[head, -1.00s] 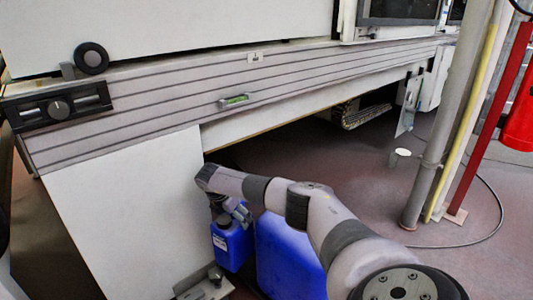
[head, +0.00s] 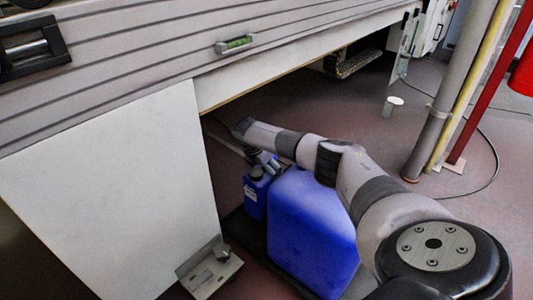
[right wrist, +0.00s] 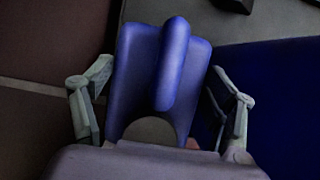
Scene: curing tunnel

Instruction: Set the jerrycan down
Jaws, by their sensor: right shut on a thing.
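The small blue jerrycan (head: 254,203) with a pale label is in my right gripper (head: 264,165), beside the panel under the machine. It looks upright at the far left edge of a dark flat tray or mat (head: 238,232). I cannot tell whether its base touches down. In the right wrist view, the jerrycan's blue top and handle (right wrist: 172,65) lie between the two fingers of the right gripper (right wrist: 160,103), which is shut on it. My left gripper is not in view.
A large blue container (head: 308,225) stands just right of the jerrycan on the dark tray. A metal floor bracket (head: 212,270) sits at the white panel (head: 120,190). A grey pole (head: 450,90) and a cable are to the right.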

